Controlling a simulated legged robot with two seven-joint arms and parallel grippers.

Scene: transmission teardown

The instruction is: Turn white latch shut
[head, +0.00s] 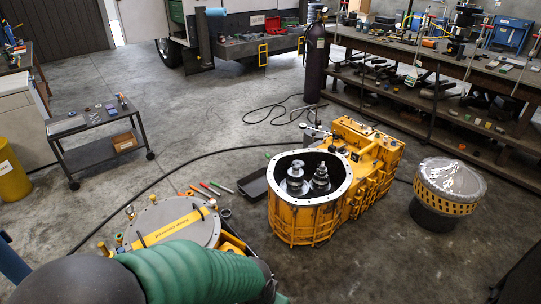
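I cannot pick out a white latch in the head view. The open yellow transmission housing (305,222) stands on the floor right of centre, with a pale rim and metal gear shafts (296,178) inside. A round grey cover (168,222) with a yellow labelled strap lies at lower left, partly hidden by a green ribbed sleeve and a black rounded part in the foreground, which may be my own arm. Neither gripper's fingertips show.
A yellow ringed drum (449,187) stands at right. Hand tools (210,188) and a black tray (254,184) lie near the housing. A cable (195,158) crosses the floor. A wheeled cart (95,125) stands at left, and a long workbench (440,60) at the back right.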

